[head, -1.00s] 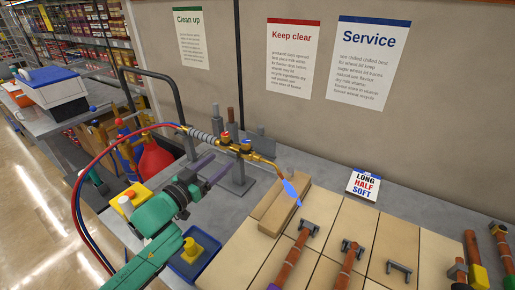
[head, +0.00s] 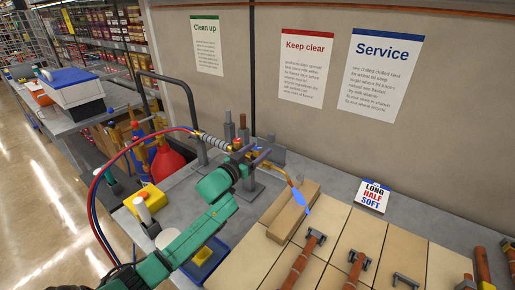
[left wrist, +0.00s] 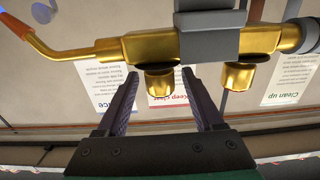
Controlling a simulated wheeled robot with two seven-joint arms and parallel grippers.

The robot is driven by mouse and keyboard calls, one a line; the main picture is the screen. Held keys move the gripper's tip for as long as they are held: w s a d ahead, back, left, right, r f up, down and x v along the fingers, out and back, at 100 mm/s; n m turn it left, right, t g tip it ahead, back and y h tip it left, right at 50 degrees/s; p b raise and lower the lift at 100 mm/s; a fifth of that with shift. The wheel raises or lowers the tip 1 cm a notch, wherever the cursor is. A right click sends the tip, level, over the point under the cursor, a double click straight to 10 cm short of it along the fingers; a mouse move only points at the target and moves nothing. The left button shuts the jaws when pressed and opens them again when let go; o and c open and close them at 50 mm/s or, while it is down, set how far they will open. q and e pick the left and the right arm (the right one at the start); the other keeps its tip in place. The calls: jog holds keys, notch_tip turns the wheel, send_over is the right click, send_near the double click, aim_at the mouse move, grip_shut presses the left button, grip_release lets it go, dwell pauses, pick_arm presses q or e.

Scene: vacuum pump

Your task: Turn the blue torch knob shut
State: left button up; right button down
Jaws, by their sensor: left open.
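The brass torch (left wrist: 115,48) sits in a grey clamp and burns with a blue flame (head: 300,198) at its tip. In the inverted left wrist view, two brass-sided knobs stick out of its body. The knob nearer the nozzle (left wrist: 158,86) lies between my open left gripper's fingers (left wrist: 159,74); the other knob (left wrist: 238,76) is to the right, outside them. No blue cap shows in that view. In the head view, my left gripper (head: 261,152) is at the torch and hides the nozzle-side knob; a red knob (head: 238,142) shows beside it.
Red and blue hoses (head: 101,180) run left from the torch. A wooden block (head: 285,220) lies below the flame, beside pale tiles bearing copper pipes (head: 304,260). A blue tray (head: 222,250) and yellow container (head: 149,197) are near my arm.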

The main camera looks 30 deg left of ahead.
pick_arm(q)
jog(key=shift+c, duration=0.3)
grip_shut()
jog(key=shift+a+m+h, duration=0.1)
jog(key=shift+m+h, duration=0.2)
jog(key=shift+h, duration=0.1)
jog(key=shift+m+h, duration=0.6)
jog(key=shift+h, duration=0.2)
jog(key=shift+w+a+m+g+h+b, duration=0.1)
jog(key=shift+m+g+h+b, duration=0.3)
jog(key=shift+m+g+h, duration=0.45)
jog(key=m+g+h+b, duration=0.1)
jog(key=h+b, duration=0.1)
jog(key=m+g+h+b, duration=0.1)
jog(key=m+h+b, duration=0.1)
jog(key=b, duration=0.1)
jog(key=m+g+h+b, duration=0.1)
jog(key=g+h+b, duration=0.1)
jog(key=shift+f+m+h+b, duration=0.25)
jog(key=shift+f+h+b, duration=0.05)
jog(key=shift+h+b, duration=0.05)
jog(key=shift+r+m+g+h+b, duration=0.25)
jog(key=shift+m+g+h+b, duration=0.35)
jog(key=shift+b, duration=0.25)
